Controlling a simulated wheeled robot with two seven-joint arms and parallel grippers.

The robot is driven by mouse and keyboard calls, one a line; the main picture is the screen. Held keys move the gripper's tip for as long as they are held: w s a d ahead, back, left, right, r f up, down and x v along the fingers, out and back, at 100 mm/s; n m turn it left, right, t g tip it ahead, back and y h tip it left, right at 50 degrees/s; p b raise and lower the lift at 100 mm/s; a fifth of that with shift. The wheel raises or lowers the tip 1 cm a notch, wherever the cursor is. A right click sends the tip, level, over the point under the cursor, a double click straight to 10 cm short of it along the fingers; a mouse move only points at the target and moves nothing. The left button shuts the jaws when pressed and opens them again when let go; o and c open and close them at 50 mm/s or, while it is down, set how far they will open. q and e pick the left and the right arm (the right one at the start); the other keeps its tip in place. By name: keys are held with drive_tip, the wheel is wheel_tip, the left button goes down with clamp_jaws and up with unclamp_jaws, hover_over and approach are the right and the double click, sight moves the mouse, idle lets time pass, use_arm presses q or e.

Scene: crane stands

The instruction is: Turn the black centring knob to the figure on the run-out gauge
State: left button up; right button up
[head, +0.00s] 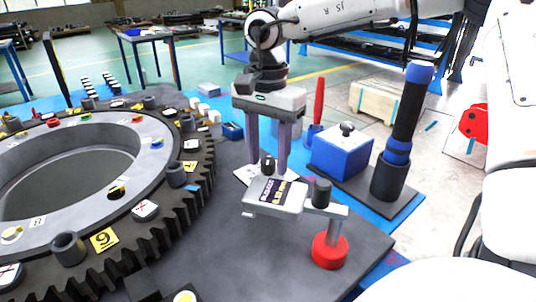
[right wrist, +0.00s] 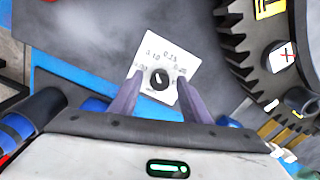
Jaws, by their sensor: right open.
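The black centring knob (head: 267,165) sits on a white dial card (head: 247,174) on the dark table. In the right wrist view the knob (right wrist: 160,79) has a short white mark pointing up and slightly left; figures, including 0.10 and 0.15, are printed around it. My right gripper (head: 268,168) points down over the card, open, with one finger on each side of the knob and gaps visible. My left gripper is out of view.
The gauge's arm runs to a post on a red base (head: 330,252). A large toothed ring (head: 190,215) fills the left. A blue box (head: 342,152) and a black-and-blue cylinder (head: 404,120) stand behind right. Bare table lies in front of the gauge.

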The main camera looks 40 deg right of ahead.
sight(268, 160)
wheel_tip(268, 160, up, 10)
drive_tip(key=p, duration=0.1)
drive_tip(key=shift+r, duration=0.15)
idle(0.7)
